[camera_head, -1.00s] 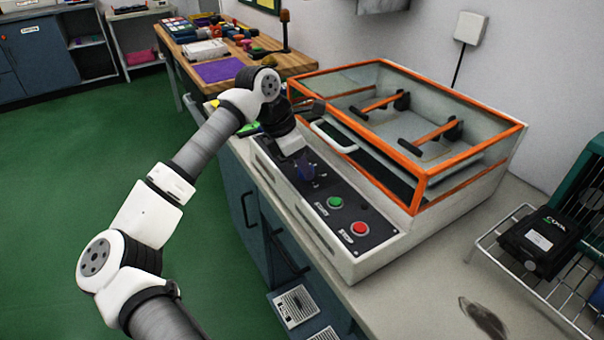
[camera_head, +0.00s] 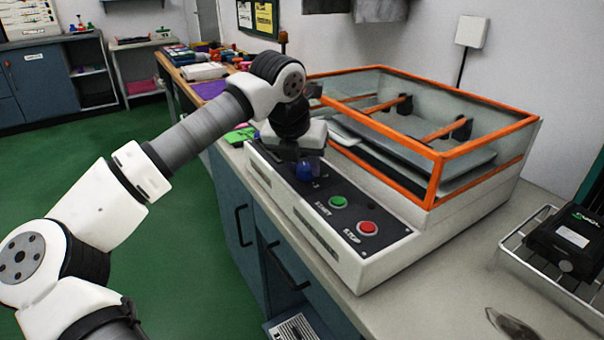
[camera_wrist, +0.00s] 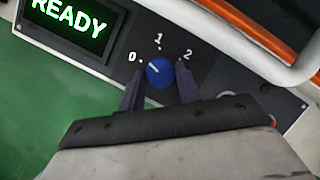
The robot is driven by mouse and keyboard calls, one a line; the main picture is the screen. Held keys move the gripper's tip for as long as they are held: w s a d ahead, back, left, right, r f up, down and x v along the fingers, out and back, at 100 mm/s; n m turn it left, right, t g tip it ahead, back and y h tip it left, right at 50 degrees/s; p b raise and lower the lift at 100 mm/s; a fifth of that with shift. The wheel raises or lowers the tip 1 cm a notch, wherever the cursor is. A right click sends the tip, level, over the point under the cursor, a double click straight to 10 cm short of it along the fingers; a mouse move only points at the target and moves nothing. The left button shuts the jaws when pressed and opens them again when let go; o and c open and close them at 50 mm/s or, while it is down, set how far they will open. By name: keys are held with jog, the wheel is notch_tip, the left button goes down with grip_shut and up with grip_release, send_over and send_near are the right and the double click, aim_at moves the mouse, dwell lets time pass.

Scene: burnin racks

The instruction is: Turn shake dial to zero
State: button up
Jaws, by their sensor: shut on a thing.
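The blue shake dial (camera_wrist: 159,71) sits on the dark control panel, with labels 0, 1 and 2 around it in the wrist view. Its pale pointer line points up and left, roughly toward the 0 mark. My gripper (camera_wrist: 159,79) is shut on the dial, one dark finger on each side of it. In the head view the dial (camera_head: 304,172) shows as a blue knob under my gripper, which partly covers it. The shaker (camera_head: 400,233) is a white box with an orange-framed clear lid.
A green button (camera_head: 338,202) and a red button (camera_head: 367,228) lie on the same panel. A lit READY display (camera_wrist: 70,22) is left of the dial. A wire rack (camera_head: 530,262) holding a black device (camera_head: 570,245) stands at right.

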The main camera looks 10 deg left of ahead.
jog(key=shift+d+n+y+b, duration=0.1)
jog(key=shift+n+y+b, duration=0.4)
jog(key=shift+n, duration=0.3)
jog(key=o, duration=1)
jog(key=shift+c, duration=0.2)
jog(key=v, duration=1.4)
jog(key=shift+s+f, duration=0.1)
